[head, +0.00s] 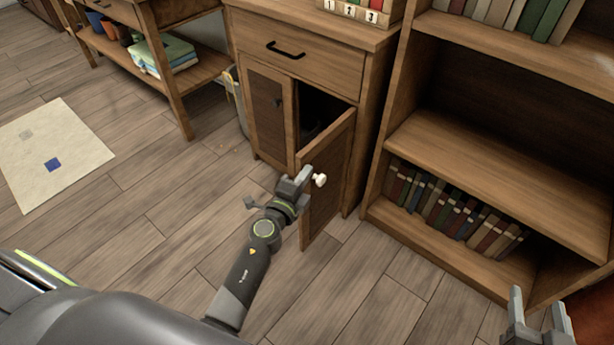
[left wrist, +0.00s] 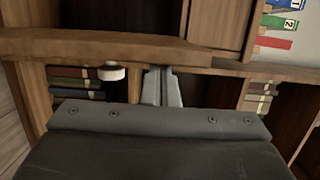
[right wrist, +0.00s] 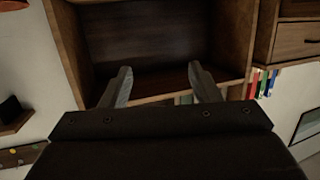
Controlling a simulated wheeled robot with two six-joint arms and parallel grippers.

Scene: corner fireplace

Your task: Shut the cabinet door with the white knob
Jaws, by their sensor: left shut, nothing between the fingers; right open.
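The cabinet (head: 262,118) has a drawer above two doors. Its right door (head: 334,165) stands open, swung outward, with a white knob (head: 320,180) near its free edge. The left door has a dark knob and is closed. My left gripper (head: 303,178) is shut and empty, close beside the open door's free edge near the white knob. I cannot tell whether it touches the door. In the left wrist view the white knob (left wrist: 111,73) is left of the shut fingers (left wrist: 162,88). My right gripper (head: 538,310) is open and empty at the lower right, before the bookshelf.
A bookshelf (head: 490,165) with rows of books stands right of the cabinet. A wooden bench (head: 205,72) with folded cloths is at the left. A pale mat (head: 50,150) lies on the floor. Wooden floor in front of the cabinet is clear.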

